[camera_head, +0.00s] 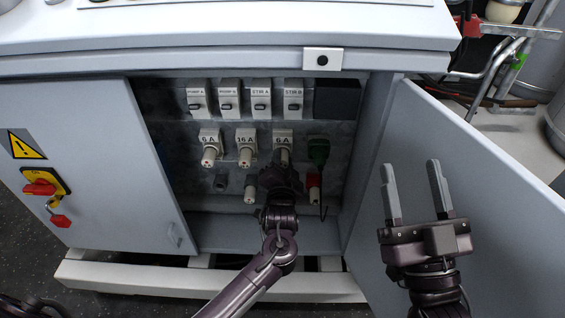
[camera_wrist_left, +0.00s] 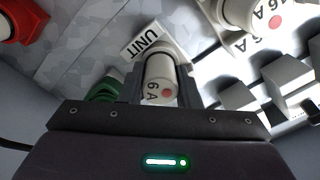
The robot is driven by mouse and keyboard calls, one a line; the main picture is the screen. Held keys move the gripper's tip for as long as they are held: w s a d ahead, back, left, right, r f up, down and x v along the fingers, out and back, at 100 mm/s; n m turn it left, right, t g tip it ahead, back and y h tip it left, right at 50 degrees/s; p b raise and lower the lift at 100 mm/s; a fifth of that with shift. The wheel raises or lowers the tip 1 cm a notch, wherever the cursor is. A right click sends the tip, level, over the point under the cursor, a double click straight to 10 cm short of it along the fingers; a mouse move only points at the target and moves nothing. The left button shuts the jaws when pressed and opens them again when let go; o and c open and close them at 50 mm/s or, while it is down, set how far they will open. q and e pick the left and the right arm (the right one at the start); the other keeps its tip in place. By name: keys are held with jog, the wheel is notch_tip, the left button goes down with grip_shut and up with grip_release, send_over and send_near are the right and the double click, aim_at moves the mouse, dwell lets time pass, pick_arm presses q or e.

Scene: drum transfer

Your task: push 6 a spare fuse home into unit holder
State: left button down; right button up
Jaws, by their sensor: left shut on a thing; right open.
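The white 6 A fuse (camera_wrist_left: 158,78) with a red dot on its end sits at the holder with the UNIT tag (camera_wrist_left: 147,40) in the left wrist view. How deep it sits cannot be told. In the head view the fuse (camera_head: 283,157) is the right one of the upper fuse row. My left gripper (camera_head: 279,174) is shut on it, and its fingers (camera_wrist_left: 160,92) flank the fuse in the wrist view. The gripper covers part of it in the head view. My right gripper (camera_head: 412,168) is open and empty in front of the open right door.
Beside it are a 16 A fuse (camera_head: 245,157) and another 6 A fuse (camera_head: 209,156). A green part (camera_head: 318,151) and a red part (camera_head: 314,187) are close on the right. Labelled switches (camera_head: 262,97) are above. The right door (camera_head: 480,190) stands open.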

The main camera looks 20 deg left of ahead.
aim_at(282, 165)
pick_arm(q)
jog(key=c, duration=1)
grip_release()
jog(key=shift+w, duration=0.1)
jog(key=p+v, duration=0.2)
jog(key=v, duration=0.5)
jog(key=shift+r, duration=0.1)
jog(key=shift+s+d, duration=0.1)
jog(key=shift+s, duration=0.35)
